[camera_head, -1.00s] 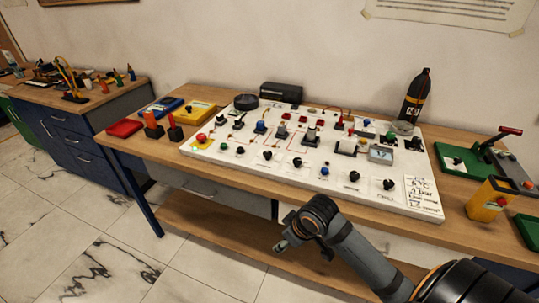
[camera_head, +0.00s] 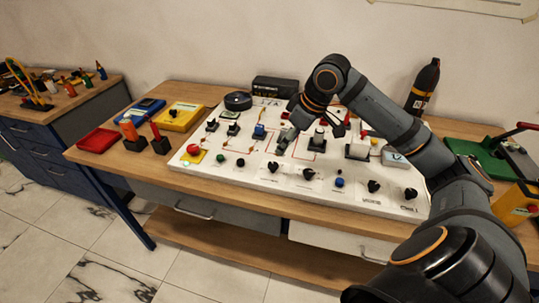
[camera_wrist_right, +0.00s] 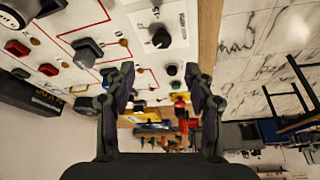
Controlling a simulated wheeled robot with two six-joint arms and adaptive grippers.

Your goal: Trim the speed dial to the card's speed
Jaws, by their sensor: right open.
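A white control board (camera_head: 270,176) lies on the wooden table with a front row of knobs. Black dials (camera_head: 374,187) stand along its front edge; I cannot tell which is the speed dial. The card is not readable, and my right arm covers the board's right end. My right gripper (camera_head: 300,126) is open and empty above the middle of the board. In the right wrist view its fingers (camera_wrist_right: 160,86) are spread apart, with a black knob (camera_wrist_right: 162,38) on the board beyond them. My left gripper is not in view.
Orange and red upright handles (camera_head: 129,130), a red tray (camera_head: 98,140) and a yellow box (camera_head: 180,116) stand left of the board. A black box (camera_head: 274,87) and a dark bottle (camera_head: 424,86) stand behind it. A green device (camera_head: 478,157) is at the right.

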